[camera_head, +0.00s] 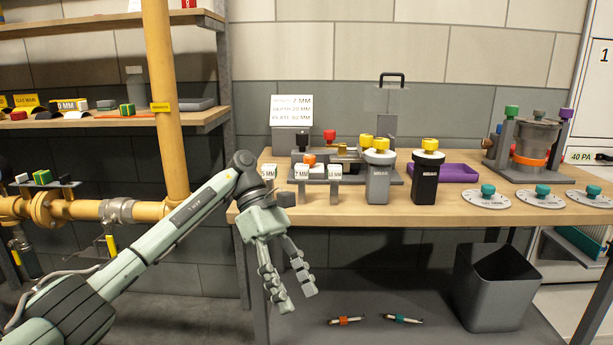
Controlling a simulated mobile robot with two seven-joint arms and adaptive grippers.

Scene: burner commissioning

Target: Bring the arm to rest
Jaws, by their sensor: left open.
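My left arm (190,212) reaches in from the lower left, pale green and dark grey. Its gripper (293,299) hangs in front of the workbench's left front edge, fingers pointing down and spread apart. Nothing is between the fingers. The gripper's body is level with the front edge of the wooden workbench (320,210), and the fingertips are below the bench top. My right gripper is not in the view.
On the bench stand a grey canister (377,185) and black canister (425,183) with yellow knobs, a purple tray (458,173) and several discs with teal knobs (484,199). A grey bin (490,290) is below. A yellow pipe (165,100) rises at left.

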